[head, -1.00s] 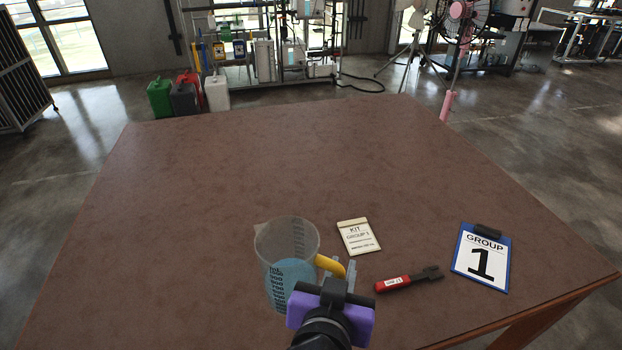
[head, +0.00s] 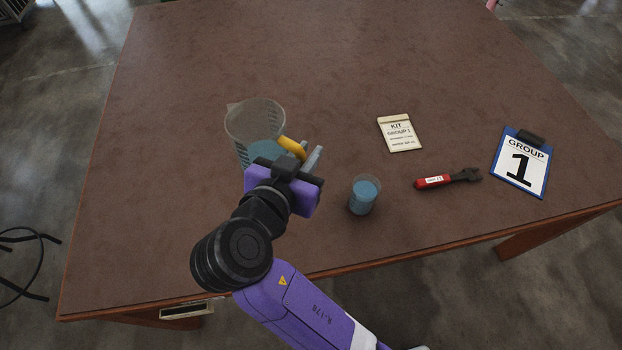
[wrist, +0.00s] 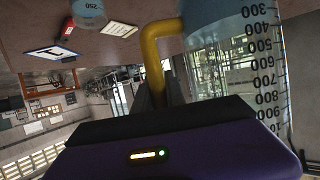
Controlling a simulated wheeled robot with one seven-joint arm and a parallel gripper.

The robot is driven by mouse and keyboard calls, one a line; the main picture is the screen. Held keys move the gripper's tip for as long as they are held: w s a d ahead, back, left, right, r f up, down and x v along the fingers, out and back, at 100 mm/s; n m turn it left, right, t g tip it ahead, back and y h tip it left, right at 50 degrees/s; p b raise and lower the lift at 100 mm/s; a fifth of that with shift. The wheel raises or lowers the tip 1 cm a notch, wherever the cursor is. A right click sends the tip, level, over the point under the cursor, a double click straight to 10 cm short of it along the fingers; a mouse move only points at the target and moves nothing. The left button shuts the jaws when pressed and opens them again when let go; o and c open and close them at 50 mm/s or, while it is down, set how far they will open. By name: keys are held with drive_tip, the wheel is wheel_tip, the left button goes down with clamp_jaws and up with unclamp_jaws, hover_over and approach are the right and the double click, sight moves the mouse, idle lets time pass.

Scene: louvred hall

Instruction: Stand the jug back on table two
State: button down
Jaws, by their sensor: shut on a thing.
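The jug (head: 254,122) is a clear measuring jug with a yellow handle (head: 292,148) and blue liquid inside. My gripper (head: 306,157) is shut on the handle from the jug's right side. The jug looks upright over the left-middle of the brown table (head: 330,60); whether its base touches the top is hidden by my arm. In the wrist view the jug's scale (wrist: 255,60) appears upside down, with the handle (wrist: 155,60) between my fingers (wrist: 160,95). A clipboard reading GROUP 1 (head: 520,165) lies on this table.
A small beaker of blue liquid (head: 364,196) stands right of my gripper, near the front edge. The back and far left of the table are clear. A small plate (head: 187,310) is on the front edge.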

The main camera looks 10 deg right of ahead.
wheel_tip(320, 180, down, 16)
drive_tip(key=shift+f+p, duration=0.1)
drive_tip(key=shift+p, duration=0.25)
drive_tip(key=shift+f, duration=0.15)
drive_tip(key=c, duration=1.4)
unclamp_jaws()
drive_tip(key=b+v, duration=0.1)
drive_tip(key=v, duration=1.1)
drive_tip(key=shift+r+b, duration=0.25)
drive_tip(key=shift+b, duration=0.05)
